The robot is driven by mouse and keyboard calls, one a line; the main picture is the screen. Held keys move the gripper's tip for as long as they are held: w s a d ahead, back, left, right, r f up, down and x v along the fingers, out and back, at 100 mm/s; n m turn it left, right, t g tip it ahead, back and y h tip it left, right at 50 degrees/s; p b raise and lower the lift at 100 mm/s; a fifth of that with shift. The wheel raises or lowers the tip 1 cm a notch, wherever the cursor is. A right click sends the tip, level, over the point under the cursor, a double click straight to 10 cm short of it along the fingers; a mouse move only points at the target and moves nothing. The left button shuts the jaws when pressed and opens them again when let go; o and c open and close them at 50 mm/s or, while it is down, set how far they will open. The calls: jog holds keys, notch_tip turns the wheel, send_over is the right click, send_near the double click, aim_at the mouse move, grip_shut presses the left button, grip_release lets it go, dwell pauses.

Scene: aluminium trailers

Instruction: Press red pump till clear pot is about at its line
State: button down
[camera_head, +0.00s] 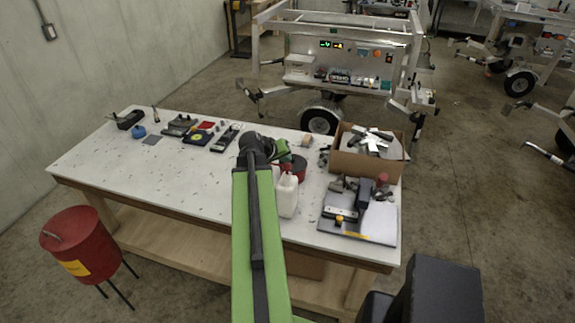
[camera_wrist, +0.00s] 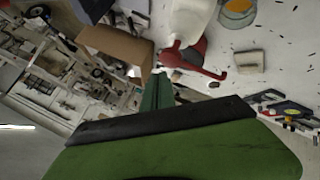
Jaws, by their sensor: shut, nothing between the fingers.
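The red pump (camera_wrist: 190,60) shows in the wrist view with a curved arm reaching right, beside a white jug (camera_wrist: 190,16). The jug stands upright in the head view (camera_head: 287,197), and a dark red part (camera_head: 299,166) shows just behind it. A clear pot (camera_wrist: 237,13) with amber contents is partly cut off at the top of the wrist view; I cannot read its line or level. My gripper (camera_wrist: 158,82) is shut and empty, its green fingers close to the pump; contact is unclear. In the head view my gripper (camera_head: 283,151) is partly hidden by my arm.
A cardboard box (camera_head: 348,165) of metal pieces stands right of the pump. A grey plate with a tool (camera_head: 362,226) lies in front of it. A small beige block (camera_wrist: 249,62) lies near the pump. Several tools lie at the left; the white table (camera_head: 180,175) is clear in front of them.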

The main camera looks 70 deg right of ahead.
jog(key=shift+f+b, duration=0.4)
jog(key=shift+f+b, duration=1.05)
dwell(1.1)
jog(key=shift+r, duration=0.15)
jog(key=shift+r+p, duration=1.3)
jog(key=shift+p, duration=0.15)
notch_tip(320, 180, up, 5)
jog(key=p, duration=0.5)
jog(key=shift+r, duration=0.1)
